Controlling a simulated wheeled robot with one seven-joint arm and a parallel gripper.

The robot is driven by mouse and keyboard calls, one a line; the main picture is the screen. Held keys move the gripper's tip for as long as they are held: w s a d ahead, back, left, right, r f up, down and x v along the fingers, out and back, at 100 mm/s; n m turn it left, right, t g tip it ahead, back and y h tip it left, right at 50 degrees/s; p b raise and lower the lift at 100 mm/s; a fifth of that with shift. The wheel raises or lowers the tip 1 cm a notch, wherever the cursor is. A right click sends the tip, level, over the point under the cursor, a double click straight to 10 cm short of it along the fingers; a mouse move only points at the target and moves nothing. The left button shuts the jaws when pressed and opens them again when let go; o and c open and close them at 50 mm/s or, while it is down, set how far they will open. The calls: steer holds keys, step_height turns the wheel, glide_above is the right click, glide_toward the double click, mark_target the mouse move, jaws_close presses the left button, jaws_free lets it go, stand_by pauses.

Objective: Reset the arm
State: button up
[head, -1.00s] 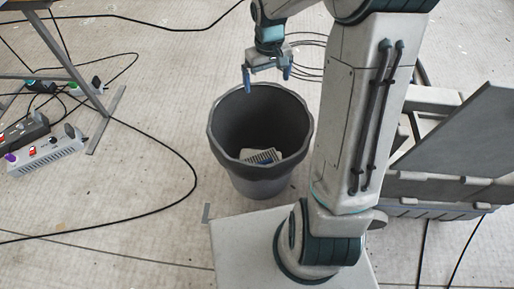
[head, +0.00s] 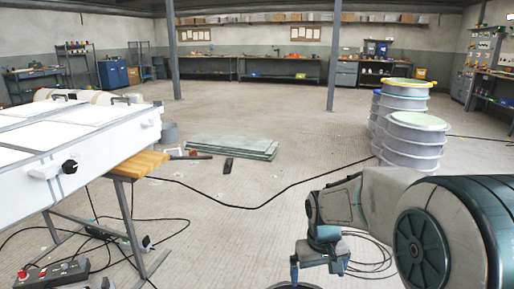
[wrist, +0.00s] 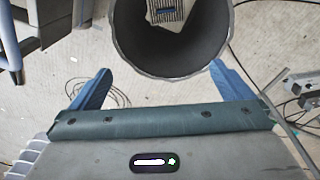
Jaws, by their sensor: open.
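My gripper (wrist: 160,88) is open and empty in the wrist view, its two blue fingers spread wide apart. A dark grey bin (wrist: 130,60) stands just beyond the fingertips in that view, with a pale ribbed object (wrist: 166,10) inside it. In the head view my arm reaches in from the lower right. The end of the arm hangs at the bottom edge there, and its fingers are mostly cut off. A small part of the bin rim (head: 293,286) shows at the bottom edge.
A long white mould table (head: 75,140) with a wooden end (head: 140,165) stands at the left. Stacked round drums (head: 410,130) stand at the right. Flat grey sheets (head: 235,146) lie on the floor. Black cables cross the floor, which is otherwise open in the middle.

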steer(key=s+r+p, duration=0.5)
steer(key=r+p, duration=0.2)
steer(key=r, duration=0.2)
steer(key=s+r+m+t+p, duration=0.1)
steer(key=s+r+p, duration=0.4)
steer(key=r+p, duration=0.2)
steer(key=s+r+m+t+p, duration=0.1)
steer(key=s+r+p, duration=0.4)
steer(key=r, duration=0.7)
steer(key=shift+s+a+p, duration=0.15)
steer(key=shift+s+p, duration=0.15)
steer(key=shift+p, duration=0.6)
